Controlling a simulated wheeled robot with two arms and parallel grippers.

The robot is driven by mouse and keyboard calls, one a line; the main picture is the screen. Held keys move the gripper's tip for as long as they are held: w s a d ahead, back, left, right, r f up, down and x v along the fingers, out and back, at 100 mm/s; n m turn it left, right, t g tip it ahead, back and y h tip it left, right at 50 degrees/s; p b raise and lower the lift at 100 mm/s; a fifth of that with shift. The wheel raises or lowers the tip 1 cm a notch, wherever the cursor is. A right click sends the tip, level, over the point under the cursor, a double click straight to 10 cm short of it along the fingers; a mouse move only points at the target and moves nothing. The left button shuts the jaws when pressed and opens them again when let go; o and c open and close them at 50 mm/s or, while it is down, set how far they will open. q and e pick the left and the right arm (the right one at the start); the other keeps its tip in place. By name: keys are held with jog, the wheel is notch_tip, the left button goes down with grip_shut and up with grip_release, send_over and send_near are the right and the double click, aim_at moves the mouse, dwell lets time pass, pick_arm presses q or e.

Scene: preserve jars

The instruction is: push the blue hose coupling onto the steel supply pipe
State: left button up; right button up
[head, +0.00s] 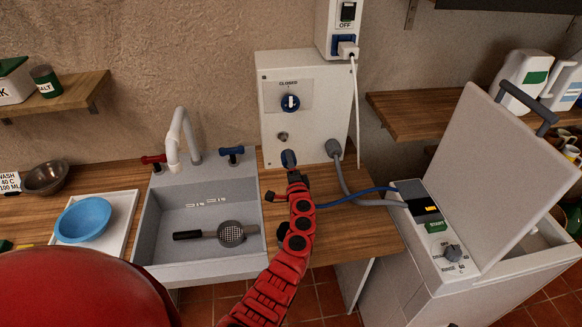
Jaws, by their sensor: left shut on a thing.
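The blue hose coupling (288,158) is at the tip of my left gripper (294,174), which is shut on it. The fingers are small here and partly hidden by the red wrist. The steel supply pipe (283,137) is a short round stub on the front of the white wall box (305,95). The coupling shows just below the pipe in the picture, apart from it; its depth from the box is hard to tell. A blue hose (350,196) runs from near the gripper to the white machine (430,250). My right gripper is not in view.
A grey hose (346,182) drops from a grey fitting (333,148) right of the coupling. A white cable (355,100) hangs at the box's right side. A sink (150,225) with faucet stands left.

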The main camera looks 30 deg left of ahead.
aim_at(285, 140)
pick_arm(q)
jog(key=shift+w+a, duration=0.1)
dwell(0.4)
jog(key=shift+b+x, duration=1.15)
jog(key=shift+b, duration=0.05)
jog(key=b+x, duration=0.2)
jog(key=x, duration=0.1)
jog(key=shift+b, duration=0.3)
jog(key=shift+w+a+r, duration=0.1)
jog(key=shift+w, duration=0.05)
jog(key=shift+w+a, duration=0.1)
jog(key=shift+w, duration=0.1)
jog(key=shift+w+a, duration=0.25)
jog(key=shift+a, duration=0.05)
jog(key=shift+w+a+r, duration=0.1)
jog(key=shift+w+r, duration=0.05)
jog(key=shift+w, duration=0.15)
